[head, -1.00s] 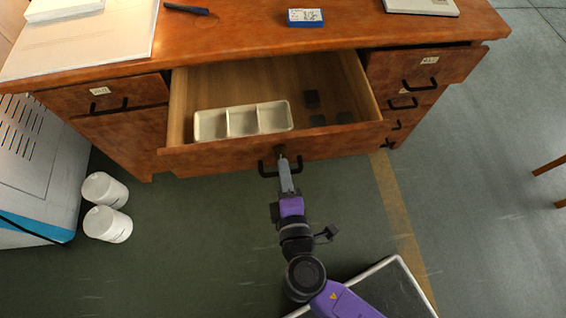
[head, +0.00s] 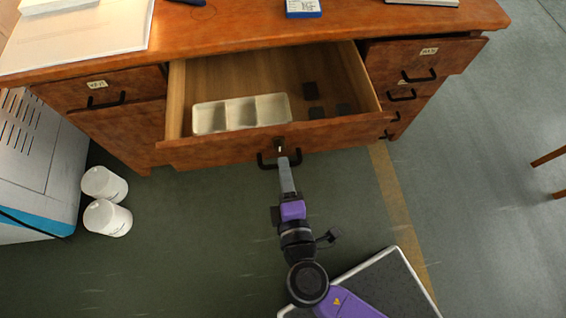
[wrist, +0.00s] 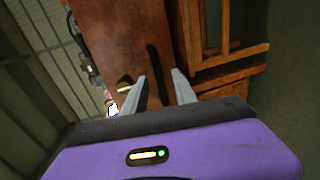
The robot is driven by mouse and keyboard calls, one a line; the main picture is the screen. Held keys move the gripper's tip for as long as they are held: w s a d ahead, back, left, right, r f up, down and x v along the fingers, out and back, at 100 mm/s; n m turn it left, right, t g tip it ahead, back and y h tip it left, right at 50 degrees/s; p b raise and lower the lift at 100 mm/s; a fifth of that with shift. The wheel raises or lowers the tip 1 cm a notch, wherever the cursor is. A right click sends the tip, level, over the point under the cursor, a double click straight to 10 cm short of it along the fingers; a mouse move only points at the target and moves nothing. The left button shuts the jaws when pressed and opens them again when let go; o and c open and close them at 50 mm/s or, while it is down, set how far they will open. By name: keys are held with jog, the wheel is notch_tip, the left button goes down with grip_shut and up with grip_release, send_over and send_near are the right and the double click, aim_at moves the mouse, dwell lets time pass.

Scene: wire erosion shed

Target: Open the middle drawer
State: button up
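The middle drawer (head: 220,152) of the brown wooden desk stands pulled well out, with its inside in view from above. Its dark bar handle (head: 265,166) is on the drawer front, below a small lock. My gripper (head: 287,165) is at the handle in the head view and covers part of it. In the wrist view my gripper's two fingers (wrist: 160,80) are parted, with a dark bar ahead between them. Contact with the handle cannot be made out.
A white three-compartment tray (head: 241,101) and several dark blocks (head: 312,91) lie in the drawer. Other drawers flank it. Papers (head: 85,40) and a blue-white box (head: 303,8) lie on the desk top. Two white containers (head: 106,217) stand at left. Floor at right is mostly clear.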

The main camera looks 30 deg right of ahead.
jog(key=v, duration=0.5)
jog(key=shift+s, duration=0.1)
jog(key=shift+a, duration=0.1)
dwell(0.3)
